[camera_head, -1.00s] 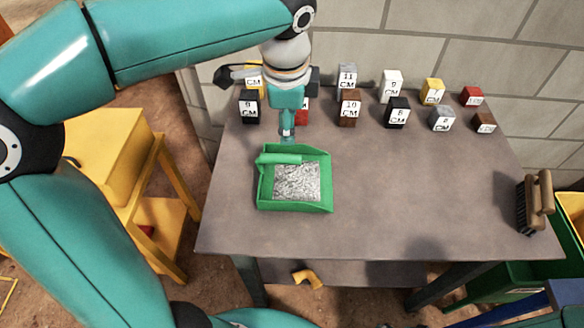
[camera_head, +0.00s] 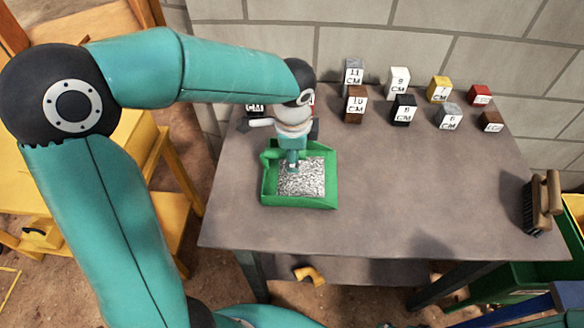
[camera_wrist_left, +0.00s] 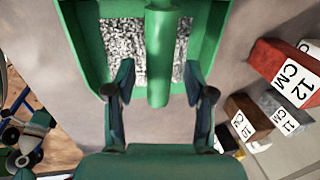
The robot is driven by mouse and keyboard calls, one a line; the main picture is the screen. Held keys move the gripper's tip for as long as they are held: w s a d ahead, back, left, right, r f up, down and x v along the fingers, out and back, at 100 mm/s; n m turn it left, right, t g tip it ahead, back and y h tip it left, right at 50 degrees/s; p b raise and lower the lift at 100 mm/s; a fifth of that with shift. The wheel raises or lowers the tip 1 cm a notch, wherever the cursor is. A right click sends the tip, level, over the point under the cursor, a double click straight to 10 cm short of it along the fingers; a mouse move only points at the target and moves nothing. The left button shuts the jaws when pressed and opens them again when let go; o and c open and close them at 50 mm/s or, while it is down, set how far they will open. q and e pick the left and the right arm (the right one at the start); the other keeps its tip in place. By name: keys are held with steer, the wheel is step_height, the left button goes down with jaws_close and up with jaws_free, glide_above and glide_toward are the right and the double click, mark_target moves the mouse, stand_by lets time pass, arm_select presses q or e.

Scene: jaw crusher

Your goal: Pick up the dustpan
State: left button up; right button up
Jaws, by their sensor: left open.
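The green dustpan (camera_head: 328,194) lies on the left part of the grey table, with grey speckled gravel (camera_head: 308,180) in it. My left gripper (camera_head: 292,163) is over the dustpan's handle side and hides part of the handle in the head view. In the left wrist view the green handle (camera_wrist_left: 160,60) runs between the two open fingers of my left gripper (camera_wrist_left: 158,80), one on each side. The dustpan's wall (camera_wrist_left: 92,50) and the gravel show beyond the fingers. Whether the fingers touch the handle I cannot tell. My right gripper is not in view.
Several labelled blocks stand along the table's back, including a brown one (camera_head: 355,104) and a black one (camera_head: 403,109). A brush (camera_head: 541,203) stands at the right edge. The middle of the table (camera_head: 420,180) is clear. A block wall (camera_head: 420,45) is behind.

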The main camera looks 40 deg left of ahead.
arm_select(q)
steer(key=shift+w+f, duration=0.1)
steer(key=shift+f, duration=0.2)
jaws_close()
steer(key=shift+r, duration=0.1)
stand_by(0.4)
